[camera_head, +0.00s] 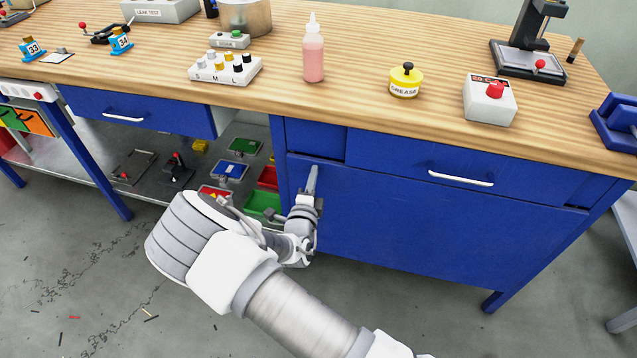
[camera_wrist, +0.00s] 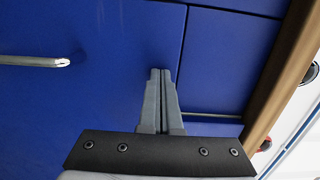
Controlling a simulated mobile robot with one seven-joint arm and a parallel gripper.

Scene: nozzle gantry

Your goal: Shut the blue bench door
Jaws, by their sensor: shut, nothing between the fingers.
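The blue bench door (camera_head: 400,225) is the wide panel below the drawers in the head view. It looks flush or nearly flush with the bench front; I cannot tell whether a small gap remains. It fills the left of the wrist view (camera_wrist: 90,110), with its pale bar handle (camera_wrist: 35,61) there. My arm hides the handle in the head view. My gripper (camera_head: 313,172) is at the door's upper left part. Its fingers (camera_wrist: 160,72) are shut and empty, pointing at the door near its top seam. I cannot tell whether they touch it.
A blue drawer (camera_head: 480,160) with a white handle (camera_head: 461,178) is above the door, under the wooden benchtop (camera_head: 380,115). Open shelving (camera_head: 140,185) with small coloured bins lies left of the door. A bench leg (camera_head: 500,299) stands at right.

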